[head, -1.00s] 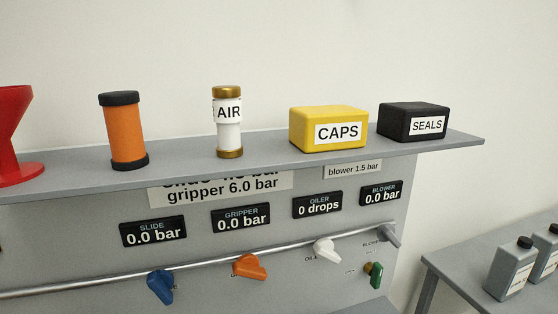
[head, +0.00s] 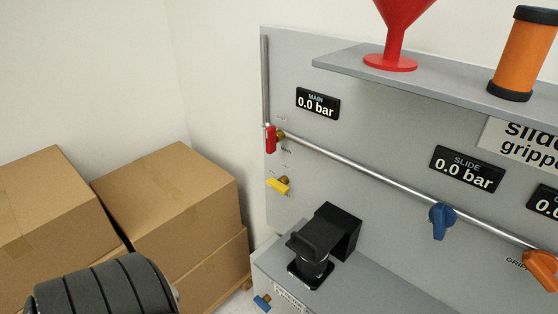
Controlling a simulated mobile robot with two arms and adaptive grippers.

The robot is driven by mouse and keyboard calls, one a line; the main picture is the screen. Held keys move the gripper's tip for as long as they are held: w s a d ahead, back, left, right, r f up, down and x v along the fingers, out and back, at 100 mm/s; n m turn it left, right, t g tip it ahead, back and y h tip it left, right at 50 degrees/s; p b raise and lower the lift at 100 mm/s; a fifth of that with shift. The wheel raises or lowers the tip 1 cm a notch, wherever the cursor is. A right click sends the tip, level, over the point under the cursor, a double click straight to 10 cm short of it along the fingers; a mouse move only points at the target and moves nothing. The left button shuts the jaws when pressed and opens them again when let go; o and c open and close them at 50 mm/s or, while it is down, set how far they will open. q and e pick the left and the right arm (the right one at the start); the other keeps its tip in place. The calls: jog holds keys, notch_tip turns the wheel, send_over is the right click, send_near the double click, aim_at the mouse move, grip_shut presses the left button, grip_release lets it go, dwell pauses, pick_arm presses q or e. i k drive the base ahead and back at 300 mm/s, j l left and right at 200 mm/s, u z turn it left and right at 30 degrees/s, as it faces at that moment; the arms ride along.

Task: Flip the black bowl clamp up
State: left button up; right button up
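The black bowl clamp (head: 313,236) is in the lower middle of the head view, on the grey bench against the panel. Its black plate reaches out to the left over a dark round bowl (head: 313,263) on a square black base. A black block (head: 346,230) stands behind it, close to the panel. The bowl's top is hidden under the clamp plate. Neither of my grippers is in view.
Red (head: 270,139), yellow (head: 277,186) and blue (head: 441,221) valve handles are on the panel. A red funnel (head: 391,64) stands on the shelf above. Cardboard boxes (head: 170,200) and a black ribbed cylinder (head: 98,292) are at left.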

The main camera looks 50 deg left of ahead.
aim_at(315, 239)
jog(key=u, duration=1.1)
